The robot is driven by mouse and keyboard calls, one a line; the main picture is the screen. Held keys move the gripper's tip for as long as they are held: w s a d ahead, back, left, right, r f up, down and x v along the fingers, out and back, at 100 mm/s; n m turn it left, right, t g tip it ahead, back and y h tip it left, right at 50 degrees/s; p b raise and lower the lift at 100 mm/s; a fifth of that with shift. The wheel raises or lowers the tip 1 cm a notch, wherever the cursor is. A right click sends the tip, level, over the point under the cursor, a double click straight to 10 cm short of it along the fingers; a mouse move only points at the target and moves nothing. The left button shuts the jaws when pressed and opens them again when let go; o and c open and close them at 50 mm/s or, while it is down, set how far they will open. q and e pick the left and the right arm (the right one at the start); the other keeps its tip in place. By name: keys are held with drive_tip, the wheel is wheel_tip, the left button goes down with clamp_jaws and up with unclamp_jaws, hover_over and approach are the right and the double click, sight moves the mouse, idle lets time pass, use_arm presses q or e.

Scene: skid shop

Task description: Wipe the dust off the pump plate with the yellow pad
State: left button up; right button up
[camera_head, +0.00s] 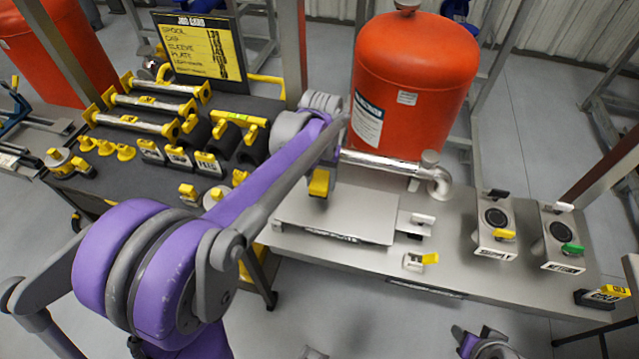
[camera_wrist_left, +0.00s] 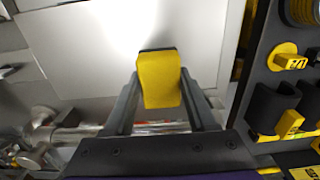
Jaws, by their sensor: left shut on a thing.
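The pump plate (camera_head: 345,222) is a flat grey sheet on the steel bench, in front of the orange tank. It also fills much of the left wrist view (camera_wrist_left: 85,50), with a bright glare. My left gripper (camera_wrist_left: 158,92) is shut on the yellow pad (camera_wrist_left: 158,72), which has a dark edge at its far end. In the head view the pad (camera_head: 319,184) hangs over the plate's back left part. I cannot tell whether it touches the plate. No dust can be made out. My right gripper does not show clearly.
The orange tank (camera_head: 412,80) and a steel pipe (camera_head: 385,165) stand just behind the plate. Switch boxes (camera_head: 494,222) stand to the right, a small yellow-handled block (camera_head: 415,262) in front. A dark cart (camera_head: 125,180) with spools and holders is at left.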

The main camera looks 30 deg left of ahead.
use_arm(q)
wheel_tip(320, 180, up, 3)
drive_tip(key=shift+w+f+p, duration=0.15)
drive_tip(key=shift+p, duration=0.55)
drive_tip(key=shift+r+p, duration=0.5)
drive_tip(key=shift+r, duration=0.45)
drive_tip(key=shift+f, duration=0.1)
